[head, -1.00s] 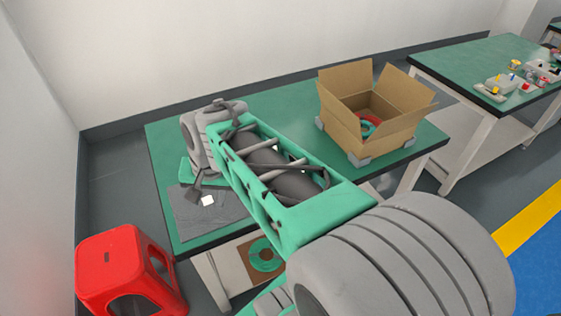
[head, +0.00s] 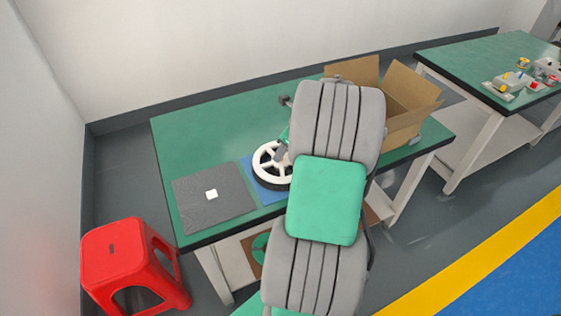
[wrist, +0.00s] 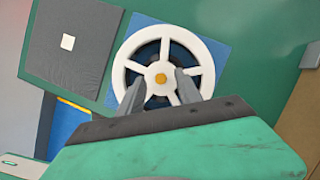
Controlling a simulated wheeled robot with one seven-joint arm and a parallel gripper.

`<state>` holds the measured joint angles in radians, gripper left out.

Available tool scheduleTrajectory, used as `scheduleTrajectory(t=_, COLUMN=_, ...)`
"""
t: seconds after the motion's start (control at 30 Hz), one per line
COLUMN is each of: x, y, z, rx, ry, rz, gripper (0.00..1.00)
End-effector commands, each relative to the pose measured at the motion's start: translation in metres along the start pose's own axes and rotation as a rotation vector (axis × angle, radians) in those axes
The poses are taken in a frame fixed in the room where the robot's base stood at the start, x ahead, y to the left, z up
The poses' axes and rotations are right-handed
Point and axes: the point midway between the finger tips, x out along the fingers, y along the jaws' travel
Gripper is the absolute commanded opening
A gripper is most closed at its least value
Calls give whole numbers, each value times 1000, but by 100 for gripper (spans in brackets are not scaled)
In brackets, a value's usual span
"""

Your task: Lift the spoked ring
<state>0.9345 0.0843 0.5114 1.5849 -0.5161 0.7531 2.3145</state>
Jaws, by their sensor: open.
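The spoked ring (head: 267,153) is white with a dark lower rim and sits on a blue square mat (head: 247,165) on the green table. My arm hides its right side in the head view. In the wrist view the whole front of the spoked ring (wrist: 190,43) shows, with an orange hub at its centre. My gripper (wrist: 158,82) is open and empty of any visible object, its two fingers overlapping the lower part of the ring in the picture. I cannot tell whether the fingers touch it.
A grey mat (head: 225,208) with a small white square lies left of the ring. An open cardboard box (head: 400,133) stands at the table's right. A red stool (head: 113,262) is on the floor at left. The table's back left (head: 200,135) is clear.

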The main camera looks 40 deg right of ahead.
Motion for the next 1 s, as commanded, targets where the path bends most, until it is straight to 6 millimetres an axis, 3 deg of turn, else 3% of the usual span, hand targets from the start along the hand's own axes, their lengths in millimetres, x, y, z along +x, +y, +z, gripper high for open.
scheduleTrajectory(t=0.1, x=15, y=0, z=0, rx=-1, ry=0, rz=0, gripper=41)
scheduleTrajectory(t=0.3, x=15, y=-1, z=0, rx=-1, ry=0, rz=-2, gripper=40)
scheduleTrajectory(t=0.8, x=15, y=0, z=0, rx=-1, ry=0, rz=-2, gripper=0)
scheduleTrajectory(t=1.0, x=15, y=0, z=0, rx=-1, ry=0, rz=-2, gripper=0)
